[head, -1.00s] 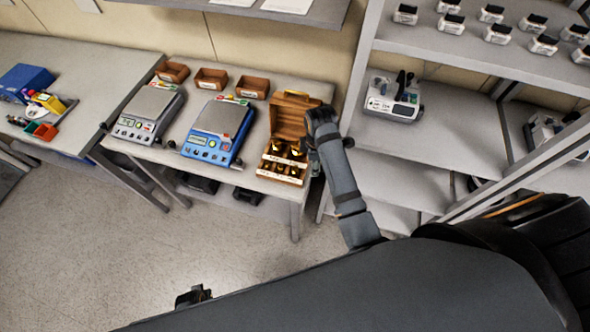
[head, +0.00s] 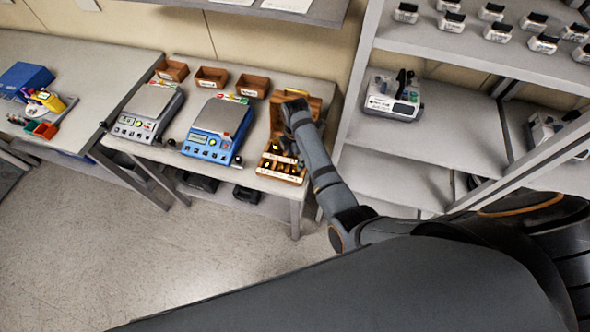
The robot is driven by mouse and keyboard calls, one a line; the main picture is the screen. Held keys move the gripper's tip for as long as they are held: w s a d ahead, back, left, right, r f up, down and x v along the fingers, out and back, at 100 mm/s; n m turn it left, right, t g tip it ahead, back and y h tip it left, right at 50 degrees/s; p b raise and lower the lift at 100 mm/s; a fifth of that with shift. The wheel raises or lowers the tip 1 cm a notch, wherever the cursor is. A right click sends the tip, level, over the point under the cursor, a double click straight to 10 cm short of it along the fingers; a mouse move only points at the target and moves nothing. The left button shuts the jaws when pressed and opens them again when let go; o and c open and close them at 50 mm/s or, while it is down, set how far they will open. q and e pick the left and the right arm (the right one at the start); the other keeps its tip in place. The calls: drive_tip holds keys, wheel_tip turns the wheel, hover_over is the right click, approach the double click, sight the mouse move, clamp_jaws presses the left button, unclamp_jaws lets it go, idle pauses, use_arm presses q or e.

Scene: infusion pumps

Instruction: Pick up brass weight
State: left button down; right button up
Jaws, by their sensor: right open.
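The brass weights (head: 272,164) sit in an open wooden box (head: 284,175) at the right end of the middle table. The box has pale labels on its front, and its lid stands raised at the back. My right gripper (head: 289,149) is open and points down over the box, among or just above the weights. My wrist and forearm hide the right part of the box and some weights. I cannot tell whether the fingers touch a weight. My left gripper is not in view.
A blue scale (head: 219,130) stands just left of the box, and a grey scale (head: 146,111) farther left. Small brown bins (head: 211,77) line the table's back. A shelf rack (head: 430,140) with a white device (head: 392,96) stands close on the right.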

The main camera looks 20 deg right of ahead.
sight(295, 166)
wheel_tip(295, 166, down, 5)
drive_tip(key=shift+f, duration=0.1)
drive_tip(key=shift+a, duration=0.1)
drive_tip(key=shift+c, duration=0.4)
clamp_jaws()
